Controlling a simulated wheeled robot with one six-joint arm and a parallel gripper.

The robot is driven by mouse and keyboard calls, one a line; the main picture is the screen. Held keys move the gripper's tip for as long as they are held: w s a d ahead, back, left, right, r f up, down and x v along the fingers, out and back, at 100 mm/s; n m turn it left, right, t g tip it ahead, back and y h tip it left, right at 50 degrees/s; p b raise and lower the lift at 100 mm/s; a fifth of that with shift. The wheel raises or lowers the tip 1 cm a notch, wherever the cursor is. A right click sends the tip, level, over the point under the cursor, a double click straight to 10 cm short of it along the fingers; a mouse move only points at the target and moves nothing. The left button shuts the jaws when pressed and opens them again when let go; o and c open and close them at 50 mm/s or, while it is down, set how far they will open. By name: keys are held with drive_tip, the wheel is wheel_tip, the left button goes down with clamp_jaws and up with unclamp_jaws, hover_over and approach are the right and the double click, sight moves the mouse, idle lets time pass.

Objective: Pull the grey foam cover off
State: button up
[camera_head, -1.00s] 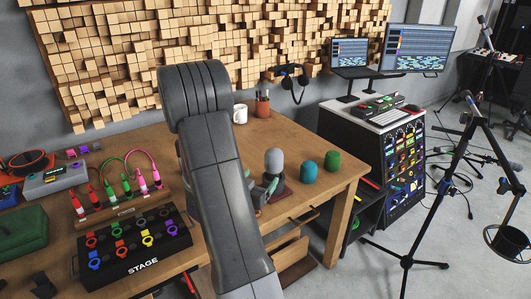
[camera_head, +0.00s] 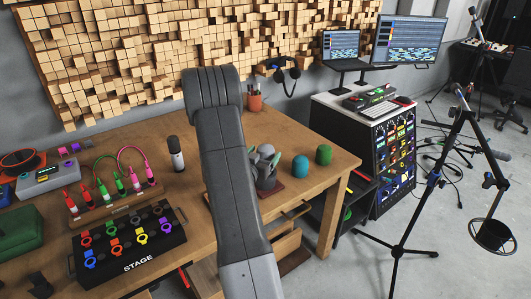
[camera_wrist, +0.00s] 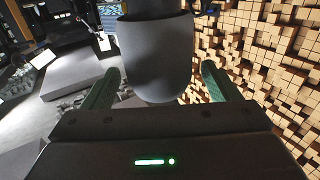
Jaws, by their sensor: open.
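The grey foam cover (camera_head: 266,150) is a rounded cap above a dark red base (camera_head: 270,188) on the wooden table, partly hidden by my gripper (camera_head: 266,168). In the wrist view the grey cover (camera_wrist: 155,60) is large, its rounded end toward the palm. The green fingers of my gripper (camera_wrist: 160,70) are apart, one on each side of the cover, with visible gaps.
A teal foam cover (camera_head: 301,166) and a green one (camera_head: 323,154) stand just right. A bare microphone (camera_head: 175,155) stands to the left. A STAGE box (camera_head: 130,240) and a cable rack (camera_head: 115,200) are further left. A tripod stand (camera_head: 430,180) is on the floor at right.

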drive_tip(key=shift+x, duration=0.9)
drive_tip(key=shift+c, duration=0.4)
drive_tip(key=c, duration=1)
drive_tip(key=shift+o, duration=0.2)
wheel_tip(320, 180, up, 10)
drive_tip(key=shift+f, duration=0.1)
wheel_tip(320, 180, up, 10)
drive_tip(key=p, duration=0.7)
